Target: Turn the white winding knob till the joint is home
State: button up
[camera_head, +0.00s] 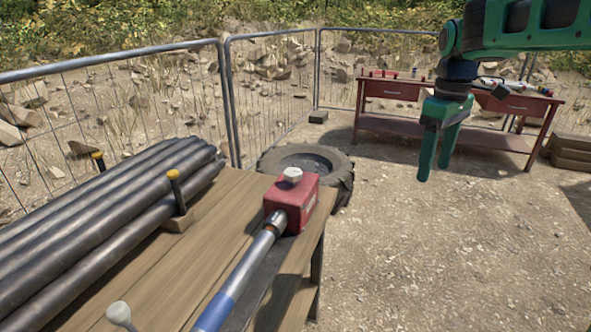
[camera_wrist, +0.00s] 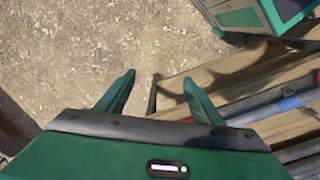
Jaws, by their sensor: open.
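A white knob (camera_head: 292,175) sits on top of a red box (camera_head: 292,203) at the far right end of the wooden bench. A rod with a silver section (camera_head: 248,261) and a blue section (camera_head: 216,312) runs from the box toward the front. A second pale knob (camera_head: 119,314) shows at the bottom edge. My green gripper (camera_head: 434,160) hangs in the air to the right of the box, over the dirt, pointing down and touching nothing. In the wrist view its two fingers (camera_wrist: 158,95) are spread apart and empty. The white knob cannot be made out there.
Dark pipes (camera_head: 95,220) lie along the left of the bench (camera_head: 185,270), held by posts with yellow tops (camera_head: 174,178). A tyre (camera_head: 335,165) lies behind the box. A red table (camera_head: 435,122) with tools stands at the back by the wire fence (camera_head: 130,110).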

jog(key=w+a+r+n, duration=0.1)
jog(key=w+a+n, duration=0.6)
jog(key=w+a, duration=0.55)
jog(key=n, duration=0.8)
send_over(293, 171)
notch_tip(293, 171, down, 2)
jog(key=f, duration=0.1)
notch_tip(293, 171, down, 9)
jog(key=shift+f, duration=0.2)
jog(key=c, duration=1)
jog(key=shift+d, duration=0.25)
jog(key=shift+c, duration=0.2)
jog(key=shift+s+a, duration=0.1)
jog(key=shift+a, duration=0.1)
